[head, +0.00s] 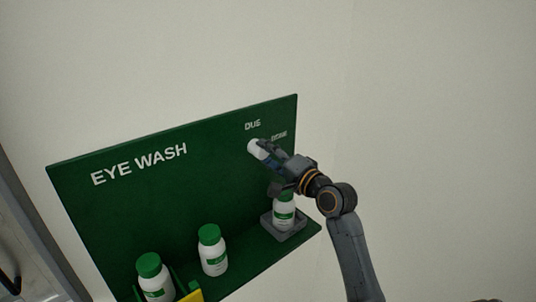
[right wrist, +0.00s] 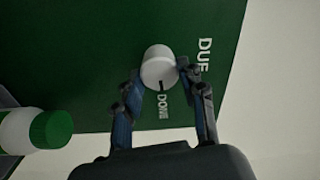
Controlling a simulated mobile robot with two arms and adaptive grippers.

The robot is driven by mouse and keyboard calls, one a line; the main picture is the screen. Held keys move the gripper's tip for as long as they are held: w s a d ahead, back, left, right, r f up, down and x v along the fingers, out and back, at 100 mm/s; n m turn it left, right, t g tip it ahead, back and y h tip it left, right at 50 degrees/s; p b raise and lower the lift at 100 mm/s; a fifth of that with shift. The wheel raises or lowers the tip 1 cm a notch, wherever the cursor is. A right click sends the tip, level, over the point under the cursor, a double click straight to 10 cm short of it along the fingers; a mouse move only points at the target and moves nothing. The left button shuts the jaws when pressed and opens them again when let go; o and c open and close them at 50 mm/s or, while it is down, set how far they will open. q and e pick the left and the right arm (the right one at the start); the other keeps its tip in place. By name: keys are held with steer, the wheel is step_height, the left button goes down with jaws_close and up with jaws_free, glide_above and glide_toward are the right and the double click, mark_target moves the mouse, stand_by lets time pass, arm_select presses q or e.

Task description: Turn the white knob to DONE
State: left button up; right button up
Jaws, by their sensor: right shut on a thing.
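The white knob (head: 254,146) sits on the green EYE WASH board (head: 130,205), below the DUE label (head: 252,125). It also shows in the right wrist view (right wrist: 158,62). There its dark pointer mark faces the DONE label (right wrist: 163,105), and DUE lies to its right. My right gripper (head: 264,151) is at the knob and partly covers the DONE label in the head view. In the right wrist view its two fingers (right wrist: 160,76) stand on either side of the knob, shut on it. My left gripper is not in view.
White bottles with green caps stand along the board's ledge: one at the left (head: 152,277), one in the middle (head: 212,252). Another (head: 284,214) stands in a grey holder (head: 270,226) just below my right gripper. A yellow piece (head: 192,296) shows at the bottom edge.

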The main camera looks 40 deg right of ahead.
steer(key=shift+m, duration=0.5)
steer(key=o, duration=1.1)
steer(key=shift+o, duration=0.2)
steer(key=s+d, duration=0.1)
steer(key=s, duration=1.1)
steer(key=shift+f, duration=0.2)
